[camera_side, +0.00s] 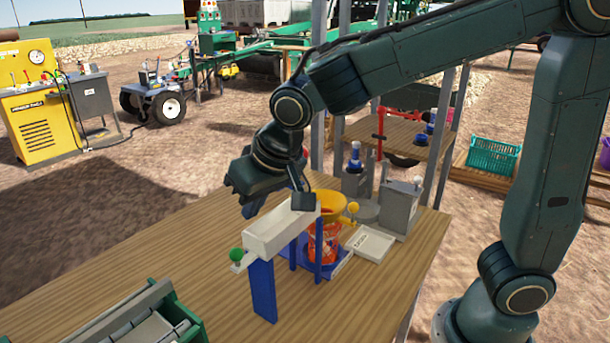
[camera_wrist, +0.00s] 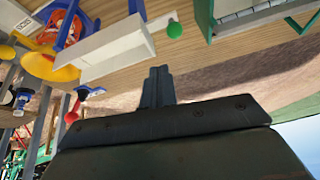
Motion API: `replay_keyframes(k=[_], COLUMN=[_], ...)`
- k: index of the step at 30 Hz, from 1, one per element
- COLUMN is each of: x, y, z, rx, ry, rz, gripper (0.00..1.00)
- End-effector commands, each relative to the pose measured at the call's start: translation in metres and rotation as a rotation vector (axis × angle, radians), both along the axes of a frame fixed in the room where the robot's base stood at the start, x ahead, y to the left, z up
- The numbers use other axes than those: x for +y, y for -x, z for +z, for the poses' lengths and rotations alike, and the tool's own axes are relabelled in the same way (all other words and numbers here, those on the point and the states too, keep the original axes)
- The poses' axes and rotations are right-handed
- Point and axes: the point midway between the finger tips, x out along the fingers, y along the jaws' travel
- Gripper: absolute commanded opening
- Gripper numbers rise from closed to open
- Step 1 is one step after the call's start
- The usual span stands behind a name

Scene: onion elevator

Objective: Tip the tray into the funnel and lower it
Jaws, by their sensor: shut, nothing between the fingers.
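The white tray (camera_side: 268,238) sits on a blue stand (camera_side: 263,290) on the wooden table, roughly level. I see nothing in the visible part of it. A green knob (camera_side: 236,254) sticks out at its near left end. The yellow-orange funnel (camera_side: 333,203) is at its far right end, above an orange-red net container (camera_side: 322,243). My gripper (camera_side: 250,208) is shut and empty, above and beside the tray, apart from it. In the wrist view the closed fingers (camera_wrist: 158,72) are near the tray (camera_wrist: 118,48) and green knob (camera_wrist: 174,31); the funnel (camera_wrist: 48,66) is at left.
A flat white scale (camera_side: 370,245) and a grey box (camera_side: 400,207) stand right of the funnel. A green-framed grey machine (camera_side: 140,325) is at the table's near left. The table's left part is clear.

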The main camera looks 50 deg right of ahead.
Motion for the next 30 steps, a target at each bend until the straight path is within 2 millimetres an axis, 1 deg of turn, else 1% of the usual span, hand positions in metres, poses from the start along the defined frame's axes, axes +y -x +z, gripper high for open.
replay_keyframes(k=[3,12,18,24,30], x=[0.009,0.023,0.027,0.03,0.03], y=[0.0,0.0,0.0,0.0,0.0], z=[-0.01,-0.035,-0.048,-0.055,-0.057], rx=[0.002,0.002,0.001,-0.001,0.001], ry=[0.054,0.191,0.185,0.182,0.182], rz=[0.005,0.005,0.001,0.0,0.001], gripper=[0.0,0.0,0.0,0.0,0.0])
